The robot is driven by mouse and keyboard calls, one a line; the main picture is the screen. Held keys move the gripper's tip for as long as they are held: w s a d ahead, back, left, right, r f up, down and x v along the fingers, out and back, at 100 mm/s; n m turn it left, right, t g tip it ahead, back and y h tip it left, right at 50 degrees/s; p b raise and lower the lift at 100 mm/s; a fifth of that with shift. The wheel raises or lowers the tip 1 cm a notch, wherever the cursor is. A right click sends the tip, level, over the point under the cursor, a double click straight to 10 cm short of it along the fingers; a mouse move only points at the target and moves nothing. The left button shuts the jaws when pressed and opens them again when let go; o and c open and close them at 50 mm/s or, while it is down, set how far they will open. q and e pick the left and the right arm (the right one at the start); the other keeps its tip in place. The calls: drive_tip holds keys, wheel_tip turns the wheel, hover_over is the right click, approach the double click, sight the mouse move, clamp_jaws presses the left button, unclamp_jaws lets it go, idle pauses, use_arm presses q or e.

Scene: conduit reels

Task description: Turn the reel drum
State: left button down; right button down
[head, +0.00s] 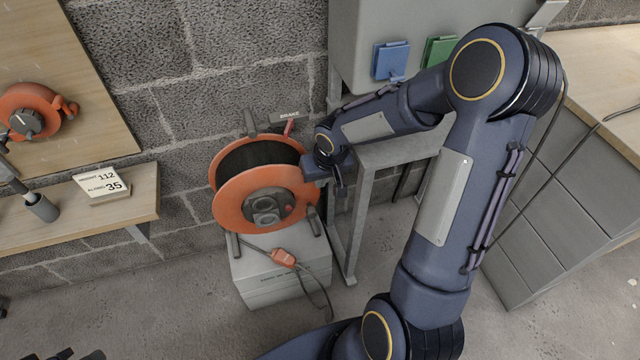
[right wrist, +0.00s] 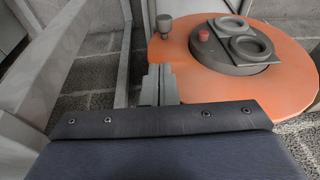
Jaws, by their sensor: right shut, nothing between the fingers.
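The reel drum has an orange front flange (head: 232,203) with dark cable wound behind it. It stands upright in a frame on a grey box. Its dark hub with two round sockets (head: 265,208) faces me. My right gripper (head: 338,182) is at the drum's right edge, shut and empty. In the right wrist view, the shut fingers (right wrist: 158,84) are beside the orange flange (right wrist: 285,85). A grey knob (right wrist: 164,25) stands at the flange's rim, just beyond the fingertips; no grip on it shows.
A grey metal stand (head: 345,225) is close on the drum's right, under a cabinet with blue (head: 390,60) and green (head: 438,50) sockets. An orange plug (head: 283,257) hangs on a cable before the grey box (head: 262,285). A shelf (head: 75,215) is at left.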

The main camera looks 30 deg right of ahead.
drive_tip(key=b, duration=0.4)
approach(313, 208)
drive_tip(key=x, duration=0.5)
drive_tip(key=shift+w+d, duration=0.1)
drive_tip(key=shift+w, duration=0.15)
drive_tip(key=shift+f, duration=0.6)
drive_tip(key=shift+f, duration=0.1)
drive_tip(key=shift+f+y, duration=0.25)
drive_tip(key=shift+y, duration=0.05)
drive_tip(key=shift+f+p, duration=0.1)
drive_tip(key=shift+p, duration=0.25)
